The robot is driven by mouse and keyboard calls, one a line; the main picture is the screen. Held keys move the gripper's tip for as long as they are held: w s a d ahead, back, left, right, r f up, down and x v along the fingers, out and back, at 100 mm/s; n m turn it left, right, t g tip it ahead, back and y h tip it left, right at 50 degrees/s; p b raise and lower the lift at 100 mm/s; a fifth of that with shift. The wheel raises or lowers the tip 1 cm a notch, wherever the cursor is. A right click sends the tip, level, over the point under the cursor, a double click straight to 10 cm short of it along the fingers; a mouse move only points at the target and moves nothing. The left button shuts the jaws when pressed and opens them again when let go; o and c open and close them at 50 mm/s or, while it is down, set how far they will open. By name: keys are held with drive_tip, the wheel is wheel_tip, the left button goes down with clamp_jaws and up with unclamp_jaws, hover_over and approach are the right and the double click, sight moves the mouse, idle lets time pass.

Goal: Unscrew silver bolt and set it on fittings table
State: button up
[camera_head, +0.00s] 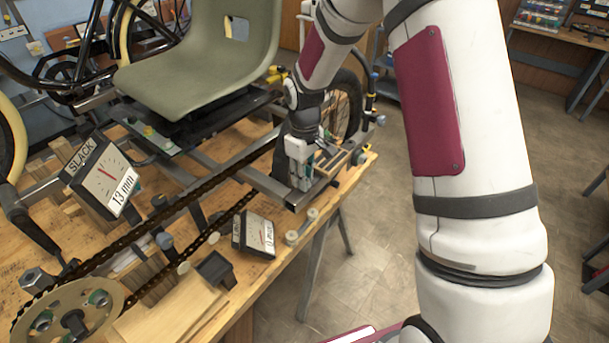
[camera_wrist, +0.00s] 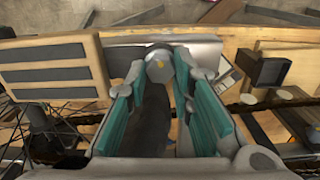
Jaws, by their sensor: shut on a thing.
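My gripper (camera_wrist: 160,82) has teal-padded fingers and is shut on the bolt, beside a grey metal frame member (camera_wrist: 203,54). In the head view my gripper (camera_head: 303,178) points down at the front right end of the trike frame (camera_head: 258,182); the bolt is hidden there. I cannot tell how far the bolt is threaded in. A table (camera_head: 560,34) with small parts stands far off at the top right; I cannot tell if it is the fittings table.
A wooden slatted block (camera_wrist: 55,68) is close beside my gripper. A chain (camera_head: 180,203), a SLACK gauge (camera_head: 103,178) reading 13 mm and a second gauge (camera_head: 254,234) sit on the wooden bench (camera_head: 265,272). A green seat (camera_head: 195,60) rises behind. Open floor (camera_head: 385,220) lies to the right.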

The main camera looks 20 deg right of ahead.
drive_tip(key=shift+s+f, duration=0.1)
drive_tip(key=shift+s, duration=0.05)
drive_tip(key=shift+n, duration=0.8)
drive_tip(key=o, duration=0.6)
drive_tip(key=shift+m, duration=0.9)
drive_tip(key=shift+m, duration=0.8)
